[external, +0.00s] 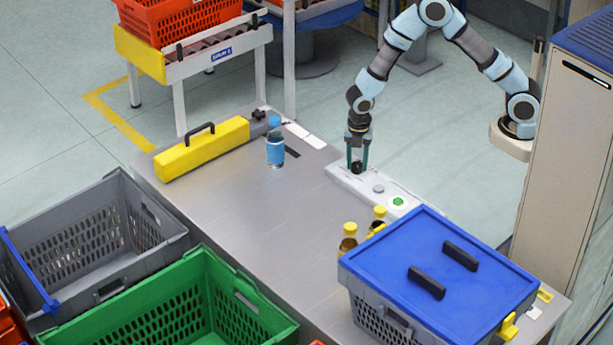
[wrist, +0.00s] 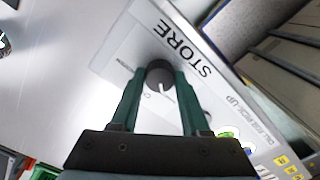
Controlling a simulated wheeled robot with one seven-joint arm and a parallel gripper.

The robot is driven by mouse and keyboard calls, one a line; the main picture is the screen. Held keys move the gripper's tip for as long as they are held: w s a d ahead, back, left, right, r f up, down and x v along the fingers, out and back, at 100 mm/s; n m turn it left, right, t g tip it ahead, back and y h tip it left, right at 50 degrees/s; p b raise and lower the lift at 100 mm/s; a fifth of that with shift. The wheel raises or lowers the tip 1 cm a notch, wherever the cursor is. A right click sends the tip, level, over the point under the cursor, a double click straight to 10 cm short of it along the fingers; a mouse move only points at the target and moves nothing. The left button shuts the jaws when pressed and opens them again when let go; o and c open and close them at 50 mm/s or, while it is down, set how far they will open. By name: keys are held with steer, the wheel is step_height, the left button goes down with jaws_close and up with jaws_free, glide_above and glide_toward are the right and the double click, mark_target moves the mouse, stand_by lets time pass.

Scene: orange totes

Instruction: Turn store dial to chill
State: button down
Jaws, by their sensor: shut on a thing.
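The store dial is a dark round knob (wrist: 160,76) with a white pointer line, on a pale panel (wrist: 118,62) lettered STORE. In the wrist view my gripper (wrist: 158,82) has its two green fingers on either side of the knob, shut on it. The pointer line points toward the bottom of the wrist view. The small labels around the knob are too blurred to read. In the external view my gripper (external: 357,163) reaches straight down onto the left end of the panel (external: 345,179), and the knob shows only as a dark spot between the fingers.
A green button (external: 398,202) and a grey knob (external: 378,189) lie further right on the panel. A blue-lidded crate (external: 400,262), yellow-capped bottles (external: 348,240), a blue bottle (external: 275,150) and a yellow toolbox (external: 205,150) stand on the table. The middle of the table is clear.

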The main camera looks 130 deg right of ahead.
mark_target(356, 164)
steer(key=m, duration=0.5)
steer(key=shift+b, duration=0.4)
steer(key=m, duration=0.5)
steer(key=shift+b, duration=0.35)
steer(key=shift+c, duration=1.9)
jaws_free()
step_height(356, 164, up, 11)
steer(key=b, duration=0.2)
steer(key=shift+f, duration=0.1)
